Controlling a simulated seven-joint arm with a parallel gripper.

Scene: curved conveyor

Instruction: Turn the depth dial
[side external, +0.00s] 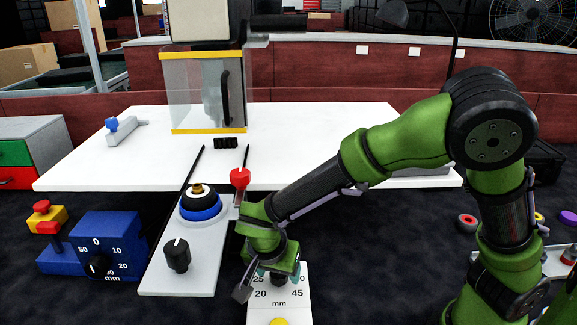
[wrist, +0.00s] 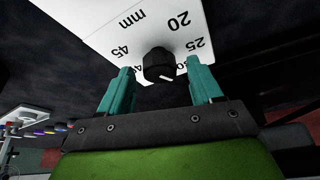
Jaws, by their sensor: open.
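A white dial panel (side external: 279,305) marked 20, 25, 45 and mm stands at the front centre, with a black knob (wrist: 158,64) that has a white pointer line. My gripper (side external: 279,272) is over this panel in the side view. In the wrist view its two teal fingers (wrist: 160,68) are apart, one on each side of the knob. A gap shows beside the knob, so I see no grip on it. A blue box (side external: 122,228) at left carries another mm dial with a black knob (side external: 97,264).
A grey panel (side external: 150,282) with a black knob (side external: 177,254) and a blue-ringed button (side external: 200,203) lies left of my gripper. A red knob (side external: 240,178) stands close behind it. A yellow button (side external: 279,321) is at the front. A white table (side external: 330,150) spans behind.

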